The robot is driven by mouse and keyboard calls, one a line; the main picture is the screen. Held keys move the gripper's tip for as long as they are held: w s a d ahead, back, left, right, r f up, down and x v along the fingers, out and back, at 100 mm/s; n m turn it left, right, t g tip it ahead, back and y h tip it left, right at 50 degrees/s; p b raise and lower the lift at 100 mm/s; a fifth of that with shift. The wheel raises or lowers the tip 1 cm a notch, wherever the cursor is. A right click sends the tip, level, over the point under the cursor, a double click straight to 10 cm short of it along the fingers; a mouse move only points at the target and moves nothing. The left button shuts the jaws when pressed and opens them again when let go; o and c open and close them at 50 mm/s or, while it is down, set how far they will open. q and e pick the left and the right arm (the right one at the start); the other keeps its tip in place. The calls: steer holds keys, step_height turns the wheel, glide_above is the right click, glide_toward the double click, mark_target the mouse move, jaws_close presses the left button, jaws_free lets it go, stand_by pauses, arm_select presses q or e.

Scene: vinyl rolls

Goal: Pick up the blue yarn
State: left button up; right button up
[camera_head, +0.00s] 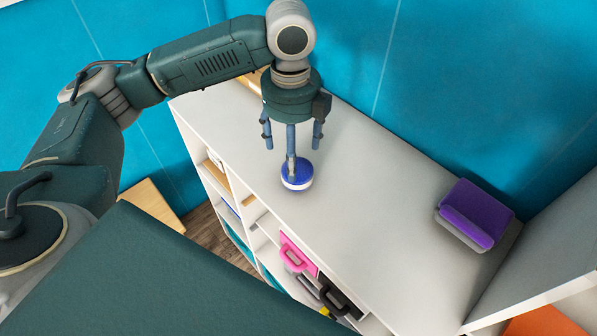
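A small round blue roll with a white band, the blue yarn (302,178), sits on top of the pale shelf unit (350,215). My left gripper (292,152) points down directly above it with its fingers spread apart. One finger hangs in front of the blue yarn and overlaps it in the picture. I cannot tell whether that finger touches it. The other fingers stand to either side, higher up. My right gripper is not in view.
A purple roll in a grey holder (474,214) stands at the right end of the shelf top. Compartments below hold a pink item (297,252) and a black item (338,294). A blue wall (450,90) runs behind. The shelf top between the rolls is clear.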

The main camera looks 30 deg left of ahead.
mark_target(297, 174)
arm_select(q)
steer(key=shift+f, duration=0.9)
steer(key=f, duration=0.1)
steer(key=f+p, duration=0.1)
steer(key=f, duration=0.3)
steer(key=shift+w+d+f+p, duration=0.1)
steer(key=shift+d+f+p, duration=0.05)
steer(key=shift+d+p, duration=0.25)
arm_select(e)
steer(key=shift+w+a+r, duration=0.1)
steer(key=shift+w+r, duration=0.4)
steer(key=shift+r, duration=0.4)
arm_select(q)
steer(key=shift+c, duration=1.3)
steer(key=c, duration=0.9)
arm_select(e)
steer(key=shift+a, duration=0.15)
